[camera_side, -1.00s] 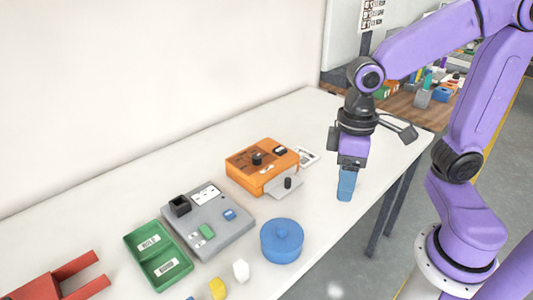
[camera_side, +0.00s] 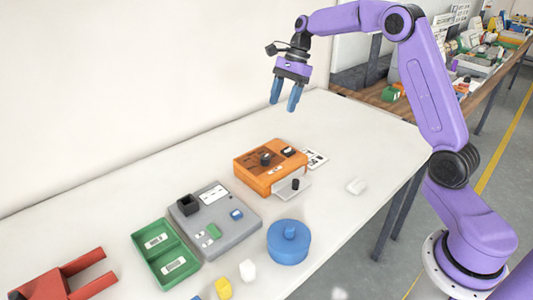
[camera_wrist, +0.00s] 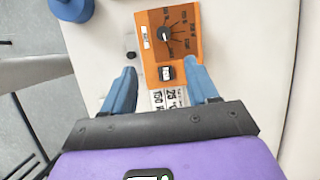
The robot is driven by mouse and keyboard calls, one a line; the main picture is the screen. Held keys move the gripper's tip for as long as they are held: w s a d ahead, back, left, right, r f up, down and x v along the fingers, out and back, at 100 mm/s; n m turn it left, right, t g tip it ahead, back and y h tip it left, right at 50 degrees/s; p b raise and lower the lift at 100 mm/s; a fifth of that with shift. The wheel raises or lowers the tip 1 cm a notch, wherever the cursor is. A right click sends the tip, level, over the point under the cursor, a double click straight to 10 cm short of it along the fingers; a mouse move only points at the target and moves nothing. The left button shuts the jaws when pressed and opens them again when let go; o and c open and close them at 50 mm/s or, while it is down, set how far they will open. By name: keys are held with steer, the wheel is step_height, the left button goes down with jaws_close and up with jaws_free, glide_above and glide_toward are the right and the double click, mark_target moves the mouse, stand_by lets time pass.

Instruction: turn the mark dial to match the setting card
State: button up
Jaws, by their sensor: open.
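An orange machine (camera_side: 270,168) sits on the white table, with a black mark dial (camera_side: 265,159) on its top. In the wrist view the dial (camera_wrist: 163,34) has a white pointer line and printed marks fanned around it; the marks are too small to read. A black rocker-like part (camera_wrist: 166,73) is near the machine's edge. The setting card (camera_side: 315,158) lies flat beside the machine; the card in the wrist view (camera_wrist: 165,97) shows dark print, partly cut off by my gripper. My gripper (camera_side: 285,103) is open and empty, high above the table behind the machine, touching nothing.
A grey panel (camera_side: 235,235) with a black socket, a green tray (camera_side: 147,262), a blue round lidded pot (camera_side: 287,250) and a red forked part (camera_side: 45,287) stand left and front. The table's back right is clear.

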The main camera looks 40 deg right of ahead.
glide_toward(265, 156)
steer(key=x, duration=0.9)
steer(key=shift+s+r, duration=0.1)
steer(key=c, duration=1)
steer(key=shift+c, duration=0.2)
